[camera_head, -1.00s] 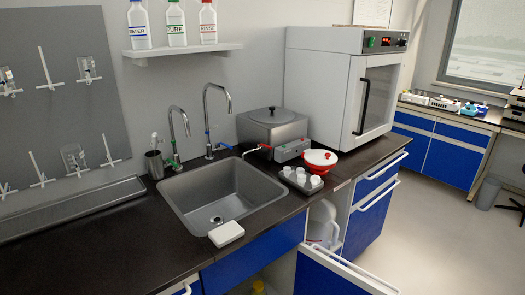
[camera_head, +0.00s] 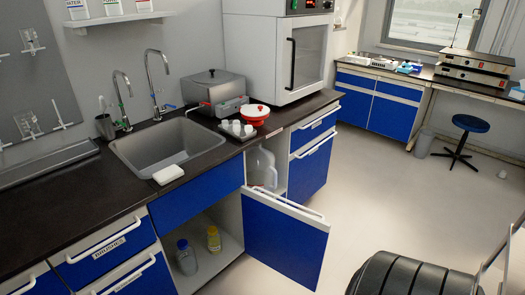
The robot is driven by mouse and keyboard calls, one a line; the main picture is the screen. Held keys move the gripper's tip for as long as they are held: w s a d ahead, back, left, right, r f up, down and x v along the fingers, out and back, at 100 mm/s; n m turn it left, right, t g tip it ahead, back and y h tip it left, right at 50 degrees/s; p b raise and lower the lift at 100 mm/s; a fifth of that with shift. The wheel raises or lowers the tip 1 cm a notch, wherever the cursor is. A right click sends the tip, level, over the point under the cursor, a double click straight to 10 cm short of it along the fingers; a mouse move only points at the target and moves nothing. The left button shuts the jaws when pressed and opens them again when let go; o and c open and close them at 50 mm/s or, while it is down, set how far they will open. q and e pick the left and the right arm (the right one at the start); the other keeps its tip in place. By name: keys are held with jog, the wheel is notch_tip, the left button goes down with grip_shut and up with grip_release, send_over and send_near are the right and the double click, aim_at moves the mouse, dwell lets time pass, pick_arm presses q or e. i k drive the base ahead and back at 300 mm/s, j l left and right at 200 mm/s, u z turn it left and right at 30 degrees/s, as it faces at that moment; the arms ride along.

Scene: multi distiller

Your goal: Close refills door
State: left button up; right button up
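A blue cabinet door (camera_head: 285,243) with a pale top rail stands swung out from the base cabinet under the sink. No refills label is readable on it, but it is the only door I see standing open. Its hinge side appears to be at the right of the opening, and its free edge points out over the floor to the right. The open cabinet (camera_head: 215,272) holds a blue-capped bottle (camera_head: 187,257) and a yellow bottle (camera_head: 213,239). Neither of my grippers is in view.
An open niche right of the door holds a white jug (camera_head: 263,168). Blue drawers (camera_head: 310,158) beyond are shut. A black ribbed object (camera_head: 415,278), perhaps a chair, is at the lower right. A stool (camera_head: 463,138) stands farther back. The floor (camera_head: 365,200) between is clear.

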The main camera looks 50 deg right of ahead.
aim_at(291, 242)
jog(key=l+u, duration=0.45)
jog(key=k+l+u, duration=0.15)
jog(key=l+u, duration=0.3)
jog(key=l, duration=0.15)
jog(key=k+l, duration=0.1)
jog(key=l, duration=0.3)
jog(key=k+l, duration=0.15)
jog(key=l, duration=0.25)
jog(key=k+l, duration=0.1)
jog(key=l, duration=0.3)
jog(key=k+l, duration=0.15)
jog(key=l, duration=0.25)
jog(key=k+l, duration=0.1)
jog(key=l, duration=0.3)
jog(key=k+l, duration=0.15)
jog(key=l, duration=0.25)
jog(key=k+l, duration=0.1)
jog(key=l, duration=0.3)
jog(key=k+l, duration=0.15)
jog(key=l, duration=0.25)
